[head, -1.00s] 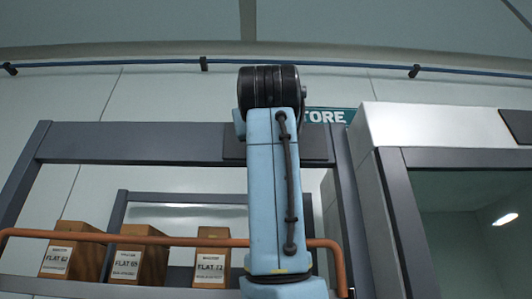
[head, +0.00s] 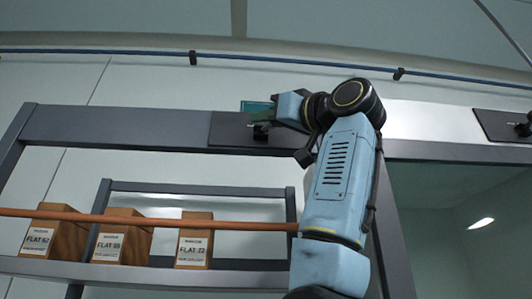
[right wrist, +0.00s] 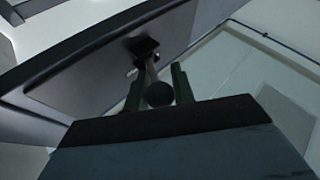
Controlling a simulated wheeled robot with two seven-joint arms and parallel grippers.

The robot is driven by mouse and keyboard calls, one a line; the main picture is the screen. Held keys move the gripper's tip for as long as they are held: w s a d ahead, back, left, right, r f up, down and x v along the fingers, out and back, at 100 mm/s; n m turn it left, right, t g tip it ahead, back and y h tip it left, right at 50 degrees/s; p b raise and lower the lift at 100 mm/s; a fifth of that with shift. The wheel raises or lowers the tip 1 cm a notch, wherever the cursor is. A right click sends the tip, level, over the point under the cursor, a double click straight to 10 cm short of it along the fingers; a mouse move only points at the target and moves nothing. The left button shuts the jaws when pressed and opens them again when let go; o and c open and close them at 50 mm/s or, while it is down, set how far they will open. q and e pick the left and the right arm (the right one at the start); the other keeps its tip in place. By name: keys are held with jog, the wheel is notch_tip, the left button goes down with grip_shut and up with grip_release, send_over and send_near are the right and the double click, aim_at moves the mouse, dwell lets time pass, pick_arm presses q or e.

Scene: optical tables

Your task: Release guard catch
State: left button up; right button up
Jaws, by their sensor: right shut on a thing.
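The guard catch (head: 260,132) is a small black fitting on a dark plate (head: 228,130) on the shelf frame's top beam. In the right wrist view the catch's black block (right wrist: 143,47) carries a pale stem that ends in a dark ball knob (right wrist: 159,94). My right gripper (head: 266,118) reaches the catch from the right; in the right wrist view its green fingers (right wrist: 158,88) stand on both sides of the knob, shut on it. The orange guard bar (head: 150,221) runs across the front of the shelf. My left gripper is not in view.
Wooden blocks labelled FLAT 62 (head: 52,236), FLAT 69 (head: 122,236) and FLAT 72 (head: 194,240) stand on the shelf behind the bar. A similar black fitting (head: 524,128) sits on the cabinet at the right. A blue pipe (head: 290,63) runs along the wall above.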

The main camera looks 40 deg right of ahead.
jog(key=shift+d+n+y, duration=0.1)
jog(key=shift+n+y, duration=0.2)
jog(key=shift+y, duration=0.3)
jog(key=o, duration=0.7)
jog(key=b+v, duration=0.5)
jog(key=v, duration=0.8)
jog(key=shift+s+b, duration=0.25)
jog(key=shift+b, duration=0.1)
jog(key=shift+d+r, duration=0.1)
jog(key=shift+d, duration=0.1)
